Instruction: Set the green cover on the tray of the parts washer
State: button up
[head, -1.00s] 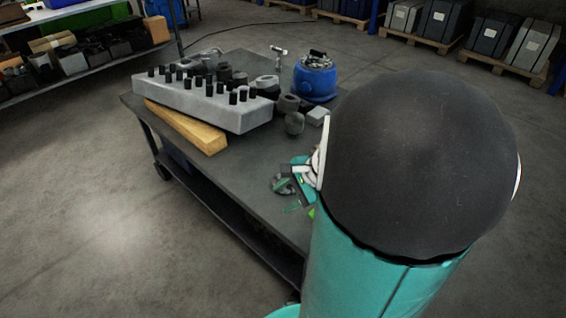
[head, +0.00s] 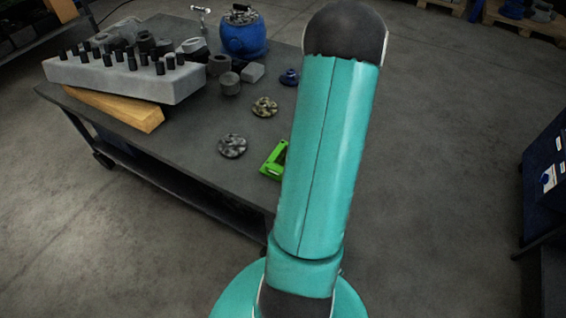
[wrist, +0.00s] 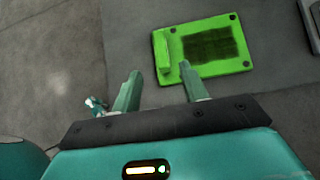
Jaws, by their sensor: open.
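The green cover (head: 275,160) lies flat on the dark workbench, near its right end, partly hidden behind my arm in the head view. In the wrist view the cover (wrist: 200,65) is a bright green plate with a dark rectangular middle, dark corner holes and a raised green bar on its left side. My gripper (wrist: 158,78) is open and empty, its fingertips apart, just short of the cover's near left part in the picture. The gap in height is unclear. My gripper is hidden in the head view. I cannot identify the parts washer's tray in any view.
The workbench (head: 190,155) holds a grey cylinder head (head: 120,82), a wooden block (head: 115,108), a blue canister (head: 243,35) and round metal parts (head: 232,146). A dark blue box-like unit (head: 545,170) stands at the right edge. Floor between them is clear.

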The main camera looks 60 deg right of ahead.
aim_at(278, 169)
jog(key=x, duration=0.8)
jog(key=shift+d+f, duration=0.1)
jog(key=shift+f, duration=0.05)
jog(key=shift+c, duration=0.2)
grip_shut()
